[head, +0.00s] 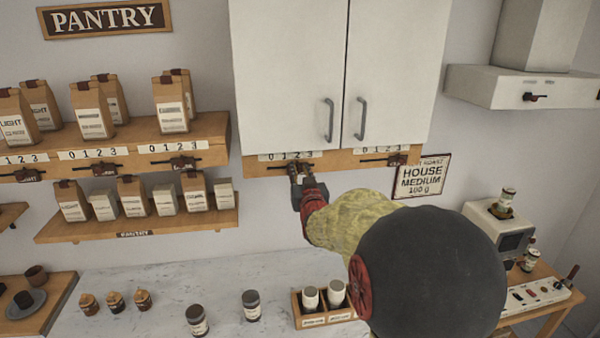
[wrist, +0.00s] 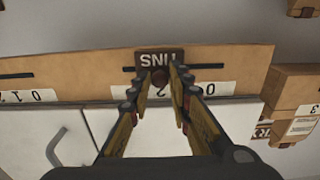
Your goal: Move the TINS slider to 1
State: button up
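The TINS slider (wrist: 160,58) is a dark label plate with a round knob on a brown wooden rail under the white cupboard. Its label appears upside down in the wrist view. A white 0–3 scale (head: 265,157) runs above its slot in the head view. The knob is by the 2 mark. My gripper (wrist: 160,78) reaches up to the rail, with one finger on each side of the knob. The fingers are apart, and I cannot tell whether they touch the knob. In the head view, my gripper (head: 300,172) hides part of the slider.
A similar slider (head: 383,161) is to the right on the same rail. The cupboard doors (head: 290,70) with grey handles are just above. Shelves (head: 190,150) with bags and more sliders are at left. A sign (head: 422,176) reads HOUSE MEDIUM 100 g. Jars stand on the counter (head: 160,290) below.

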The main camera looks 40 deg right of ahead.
grip_shut()
dwell(0.6)
jog(key=w+a+b, duration=0.1)
jog(key=a, duration=0.1)
jog(key=w+a+b, duration=0.1)
jog(key=b, duration=0.1)
jog(key=shift+w+a, duration=0.1)
jog(key=shift+a, duration=0.25)
jog(key=shift+d, duration=0.25)
jog(key=shift+o, duration=2)
grip_release()
jog(key=shift+o, duration=0.3)
jog(key=shift+a, duration=0.1)
